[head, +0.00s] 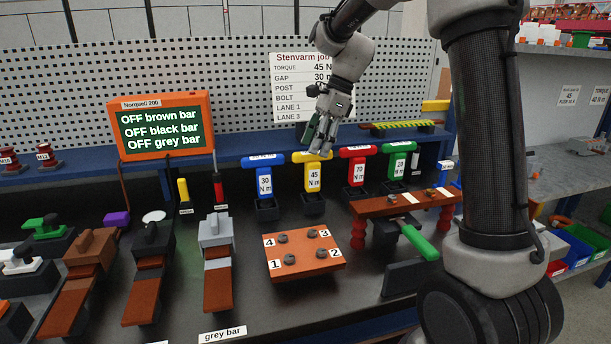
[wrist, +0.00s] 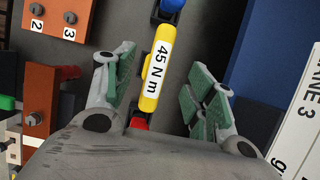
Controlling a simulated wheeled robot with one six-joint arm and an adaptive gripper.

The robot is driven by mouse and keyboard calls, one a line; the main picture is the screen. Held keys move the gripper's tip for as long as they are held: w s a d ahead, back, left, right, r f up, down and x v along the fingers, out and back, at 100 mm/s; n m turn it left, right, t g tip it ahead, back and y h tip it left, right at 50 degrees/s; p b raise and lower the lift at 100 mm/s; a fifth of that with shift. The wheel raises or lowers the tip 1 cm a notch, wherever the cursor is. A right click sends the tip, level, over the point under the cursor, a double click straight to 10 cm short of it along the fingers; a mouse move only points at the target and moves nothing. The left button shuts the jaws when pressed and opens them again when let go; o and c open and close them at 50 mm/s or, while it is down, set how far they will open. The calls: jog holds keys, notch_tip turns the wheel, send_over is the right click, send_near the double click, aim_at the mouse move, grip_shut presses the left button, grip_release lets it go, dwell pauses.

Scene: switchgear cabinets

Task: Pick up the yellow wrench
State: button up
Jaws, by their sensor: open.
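The yellow wrench (head: 312,174) is T-shaped and labelled 45 N m. It stands upright in a black holder between the blue wrench (head: 264,176) and the red wrench (head: 356,168). My gripper (head: 322,142) is just above its top bar in the head view. In the wrist view the yellow wrench (wrist: 158,68) lies between the two open green-padded fingers of my gripper (wrist: 160,95), with space on both sides. The fingers do not touch it there. Its shaft is hidden below the bar in the wrist view.
A green wrench (head: 398,160) stands right of the red one. An orange plate (head: 302,258) with numbered bolts lies in front. A pegboard (head: 240,85) with a job sheet (head: 298,75) rises behind. An orange screen (head: 160,125) reads OFF brown, black, grey bar.

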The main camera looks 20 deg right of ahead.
aim_at(309, 161)
jog(key=x, duration=0.6)
jog(key=shift+s+a+f, duration=0.1)
jog(key=shift+a+f, duration=0.05)
jog(key=shift+f, duration=0.25)
jog(key=shift+c, duration=0.4)
grip_shut()
